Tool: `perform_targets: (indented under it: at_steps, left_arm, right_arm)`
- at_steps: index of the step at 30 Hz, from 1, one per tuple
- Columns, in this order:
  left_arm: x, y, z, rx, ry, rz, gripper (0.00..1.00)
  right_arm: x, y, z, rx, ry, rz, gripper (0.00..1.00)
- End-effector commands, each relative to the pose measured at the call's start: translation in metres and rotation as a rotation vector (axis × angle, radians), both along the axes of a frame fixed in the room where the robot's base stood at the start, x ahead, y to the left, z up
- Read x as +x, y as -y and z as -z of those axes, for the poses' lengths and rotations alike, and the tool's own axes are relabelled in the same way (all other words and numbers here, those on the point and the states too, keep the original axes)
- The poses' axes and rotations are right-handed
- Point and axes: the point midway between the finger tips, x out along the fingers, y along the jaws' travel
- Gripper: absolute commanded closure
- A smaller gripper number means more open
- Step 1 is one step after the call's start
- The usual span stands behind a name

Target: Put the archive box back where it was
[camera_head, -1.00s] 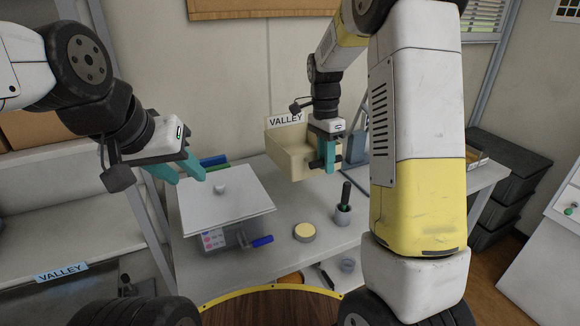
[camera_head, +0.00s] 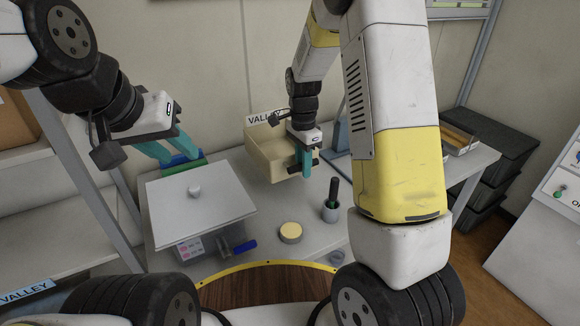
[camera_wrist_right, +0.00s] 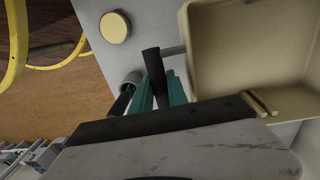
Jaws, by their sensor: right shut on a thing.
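The archive box (camera_head: 268,159) is a beige, open-topped box with a white VALLEY label on its back wall. It is over the back of the white table; I cannot tell whether it touches the top. My right gripper (camera_head: 306,168) is at its right front side, shut on the box by a dark grip piece. In the right wrist view the box (camera_wrist_right: 245,50) looks empty inside, and the teal fingers (camera_wrist_right: 160,92) close around the dark piece. My left gripper (camera_head: 172,150) is open and empty, above the table's back left.
A white square plate (camera_head: 200,212) with a small white knob sits at the table's left. A yellow-topped round disc (camera_head: 290,231) and a grey cup (camera_head: 331,211) with a dark-handled tool stand in front of the box. A tray (camera_head: 458,141) is at the right. Dark crates stand beyond.

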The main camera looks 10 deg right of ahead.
Motion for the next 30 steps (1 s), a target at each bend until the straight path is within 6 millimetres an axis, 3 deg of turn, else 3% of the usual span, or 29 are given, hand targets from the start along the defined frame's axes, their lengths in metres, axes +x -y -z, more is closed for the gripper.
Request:
perform_targets:
  at_steps: [6,13,18,25,26,28,30]
  left_arm:
    - [0.0,0.0,0.0,0.0,0.0,0.0,0.64]
    - [0.0,0.0,0.0,0.0,0.0,0.0,0.64]
    - [0.0,0.0,0.0,0.0,0.0,0.0,0.64]
    - [0.0,0.0,0.0,0.0,0.0,0.0,0.64]
    - [0.0,0.0,0.0,0.0,0.0,0.0,0.64]
    - [0.0,0.0,0.0,0.0,0.0,0.0,0.64]
    - [0.0,0.0,0.0,0.0,0.0,0.0,0.64]
  right_arm:
    - [0.0,0.002,0.039,-0.001,-0.003,0.002,1.0]
    - [0.0,0.002,0.058,-0.001,-0.002,0.002,1.0]
    - [0.0,0.001,0.082,-0.001,-0.004,0.002,1.0]
    - [0.001,0.001,0.085,0.0,0.0,0.002,1.0]
    - [0.0,0.001,0.085,-0.001,-0.002,0.002,0.75]
    - [0.0,0.001,0.085,-0.001,-0.002,0.002,0.61]
    - [0.0,0.001,0.085,-0.001,-0.002,0.002,0.59]
